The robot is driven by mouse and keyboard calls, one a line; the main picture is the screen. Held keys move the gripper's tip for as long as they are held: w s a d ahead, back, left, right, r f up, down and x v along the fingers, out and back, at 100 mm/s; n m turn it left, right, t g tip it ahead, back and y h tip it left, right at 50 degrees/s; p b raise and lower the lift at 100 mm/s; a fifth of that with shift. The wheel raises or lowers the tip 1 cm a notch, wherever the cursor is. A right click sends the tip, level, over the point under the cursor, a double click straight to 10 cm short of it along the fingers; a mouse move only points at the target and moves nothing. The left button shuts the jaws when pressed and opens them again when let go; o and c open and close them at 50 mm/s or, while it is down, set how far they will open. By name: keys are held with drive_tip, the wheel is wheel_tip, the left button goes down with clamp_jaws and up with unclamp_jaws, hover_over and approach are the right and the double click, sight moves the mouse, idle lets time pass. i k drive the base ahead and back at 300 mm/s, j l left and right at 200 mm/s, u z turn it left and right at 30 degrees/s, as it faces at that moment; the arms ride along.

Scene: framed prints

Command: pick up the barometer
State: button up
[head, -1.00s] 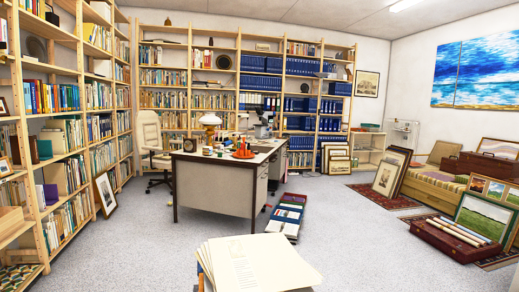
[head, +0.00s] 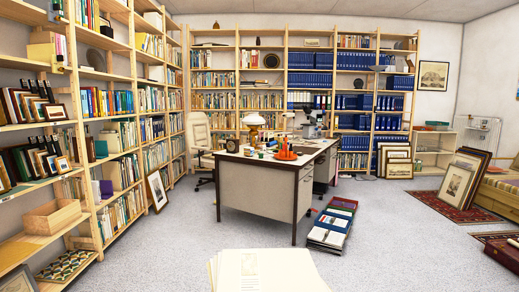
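I cannot pick out the barometer for certain. A small round dark thing with a pale rim (head: 232,146) stands on the left end of the desk (head: 257,190), too small to tell what it is. Other dark round things stand on the shelves, one on the left shelf (head: 106,27) and one on the back shelf (head: 272,61). My gripper is not in view.
A stack of pale papers (head: 265,272) is close in front at the bottom. A low box of files (head: 333,222) lies on the floor right of the desk. Framed prints (head: 157,189) lean on the left shelves. Grey floor between is clear.

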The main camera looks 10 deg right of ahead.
sight(235, 143)
drive_tip(key=i+j+u, duration=0.3)
drive_tip(key=i+j, duration=0.15)
drive_tip(key=i+j+u, duration=0.3)
drive_tip(key=i+j, duration=0.25)
drive_tip(key=i+j+u, duration=0.35)
drive_tip(key=i, duration=0.2)
drive_tip(key=i+z, duration=0.4)
drive_tip(key=i, duration=0.4)
drive_tip(key=i+j+z, duration=0.15)
drive_tip(key=i+z, duration=0.2)
drive_tip(key=i, duration=0.5)
drive_tip(key=i+j+z, duration=0.2)
drive_tip(key=i, duration=1.5)
drive_tip(key=i+l+z, duration=0.3)
drive_tip(key=i, duration=0.5)
drive_tip(key=i+z, duration=0.25)
drive_tip(key=i, duration=0.55)
drive_tip(key=i+l+u, duration=0.25)
drive_tip(key=i+l, duration=0.3)
drive_tip(key=i, duration=0.15)
